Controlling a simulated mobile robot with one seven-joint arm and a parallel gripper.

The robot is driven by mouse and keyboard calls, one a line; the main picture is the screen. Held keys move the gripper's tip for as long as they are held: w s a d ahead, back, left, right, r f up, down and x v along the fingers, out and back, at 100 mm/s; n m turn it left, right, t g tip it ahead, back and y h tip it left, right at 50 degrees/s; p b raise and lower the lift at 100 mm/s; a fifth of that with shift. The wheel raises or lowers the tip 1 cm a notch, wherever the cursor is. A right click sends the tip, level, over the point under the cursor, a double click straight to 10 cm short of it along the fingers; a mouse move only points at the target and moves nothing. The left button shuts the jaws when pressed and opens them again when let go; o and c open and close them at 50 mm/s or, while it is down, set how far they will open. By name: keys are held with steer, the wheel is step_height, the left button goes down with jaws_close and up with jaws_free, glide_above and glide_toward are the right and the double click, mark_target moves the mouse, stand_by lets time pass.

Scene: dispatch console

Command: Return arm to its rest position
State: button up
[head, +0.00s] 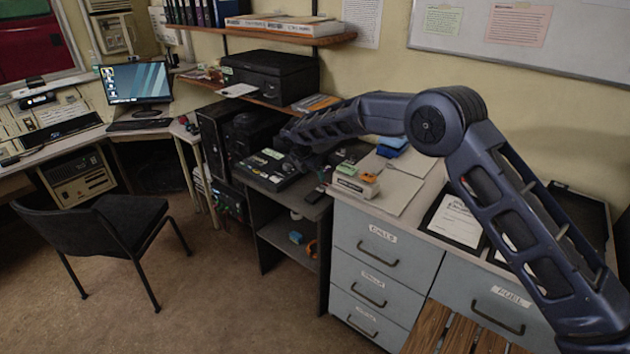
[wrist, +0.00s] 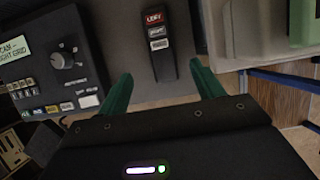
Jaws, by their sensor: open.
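My arm reaches in from the right in the head view, bends at a raised elbow and extends left over the dark shelf unit. My gripper (head: 299,160) is low there, close to a dark control panel (head: 262,178), and its fingers are hard to make out. In the wrist view my gripper (wrist: 162,84) shows two green fingertips spread apart with nothing held between them. A slim dark device (wrist: 156,45) with a red label and pale labels lies ahead of the gap. The panel, with a knob and several buttons, is at the left in the wrist view (wrist: 38,70).
A printer (head: 270,76) stands on the shelf behind the arm. A grey drawer cabinet (head: 384,250) with papers and trays on top stands right of the panel. A black chair (head: 100,225) is at the left. The floor between chair and cabinet is clear.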

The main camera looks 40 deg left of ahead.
steer(key=shift+v, duration=0.85)
steer(key=shift+r, duration=0.1)
